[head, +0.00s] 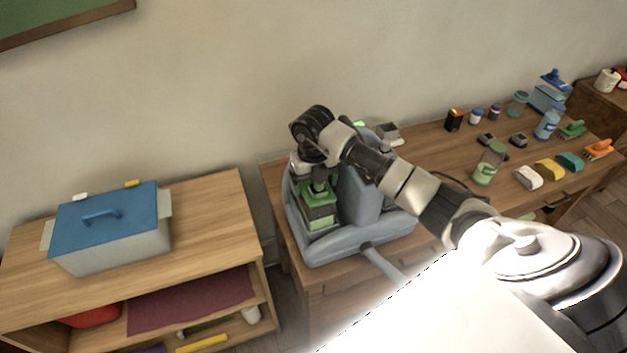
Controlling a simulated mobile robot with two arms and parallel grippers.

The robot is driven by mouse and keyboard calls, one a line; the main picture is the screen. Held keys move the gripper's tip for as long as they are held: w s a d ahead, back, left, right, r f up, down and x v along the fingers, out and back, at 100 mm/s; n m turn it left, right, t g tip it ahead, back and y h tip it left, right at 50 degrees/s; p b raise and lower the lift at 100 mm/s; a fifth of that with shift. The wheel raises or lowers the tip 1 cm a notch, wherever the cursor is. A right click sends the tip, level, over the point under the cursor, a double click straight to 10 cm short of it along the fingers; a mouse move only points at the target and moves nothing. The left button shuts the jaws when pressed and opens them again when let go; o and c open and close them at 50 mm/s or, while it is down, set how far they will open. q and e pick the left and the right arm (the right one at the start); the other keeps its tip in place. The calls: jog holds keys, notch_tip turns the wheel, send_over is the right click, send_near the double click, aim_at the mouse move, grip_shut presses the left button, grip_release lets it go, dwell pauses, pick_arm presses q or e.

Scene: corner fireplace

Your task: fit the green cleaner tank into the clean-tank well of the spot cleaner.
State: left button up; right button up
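The spot cleaner (356,203) is a blue-grey machine standing on the wooden desk, with a raised middle body and a hose at its front. The green cleaner tank (319,211), with a green top and a dark band, is upright at the cleaner's left side, over or in the well there. I cannot tell whether it is fully down, as the cleaner's rim hides its base. My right gripper (317,184) points down on the tank's top and appears shut on it; the fingertips are small and partly hidden. My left gripper is not in view.
A low shelf (205,203) with a blue-lidded box (110,228) stands at left, across a narrow gap. The wall is close behind.

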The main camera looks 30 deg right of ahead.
jog(key=shift+o, duration=1.1)
jog(key=shift+r, duration=0.6)
notch_tip(320, 180, up, 11)
jog(key=b, duration=0.2)
jog(key=shift+b, duration=0.3)
